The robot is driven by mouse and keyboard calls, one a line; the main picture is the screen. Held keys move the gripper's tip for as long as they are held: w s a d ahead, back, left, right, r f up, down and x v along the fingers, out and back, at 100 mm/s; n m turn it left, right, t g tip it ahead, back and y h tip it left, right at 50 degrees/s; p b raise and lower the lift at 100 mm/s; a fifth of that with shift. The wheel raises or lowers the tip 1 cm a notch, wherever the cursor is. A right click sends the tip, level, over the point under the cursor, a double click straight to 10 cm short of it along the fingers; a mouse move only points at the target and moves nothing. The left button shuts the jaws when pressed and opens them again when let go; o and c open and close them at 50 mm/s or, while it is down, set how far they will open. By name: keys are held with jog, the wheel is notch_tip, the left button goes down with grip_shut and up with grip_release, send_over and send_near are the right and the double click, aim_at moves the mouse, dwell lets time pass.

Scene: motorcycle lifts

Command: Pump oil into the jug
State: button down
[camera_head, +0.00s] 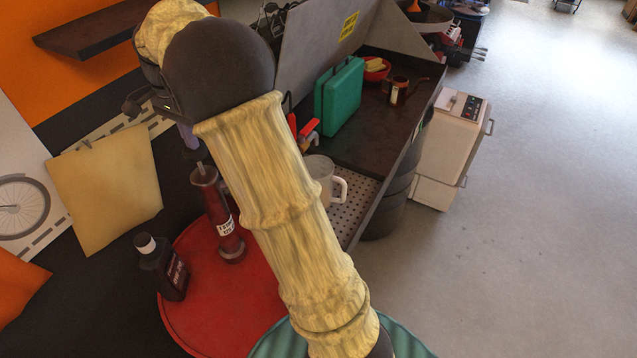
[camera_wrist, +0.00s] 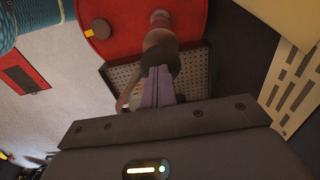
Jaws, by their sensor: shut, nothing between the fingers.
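A red oil pump (camera_head: 224,215) with a white label stands upright on a red drum top. Its thin rod and dark top end point up toward my gripper (camera_head: 190,138). My gripper is shut and empty, just above the pump's top; I cannot tell whether it touches. In the wrist view my closed fingers (camera_wrist: 159,80) overlap the dark upper end of the pump (camera_wrist: 161,38). A white jug (camera_head: 322,172) with a handle stands by the perforated tray, right of the pump, partly hidden behind my sleeved arm.
A dark bottle (camera_head: 160,268) stands on the red drum (camera_head: 200,310), left of the pump. The perforated tray (camera_head: 354,205) adjoins a dark bench with a green case (camera_head: 340,96) and red-handled tools (camera_head: 304,128). A yellowish sheet (camera_head: 104,187) is at the left. Open floor lies right.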

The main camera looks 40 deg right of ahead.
aim_at(195, 152)
jog(key=shift+r+p, duration=1.25)
jog(key=shift+r, duration=0.2)
jog(key=shift+f, duration=0.15)
jog(key=shift+f+b, duration=1.85)
jog(key=shift+f, duration=1.65)
jog(key=shift+r+p, duration=3.15)
jog(key=shift+r, duration=0.5)
jog(key=shift+r, duration=0.1)
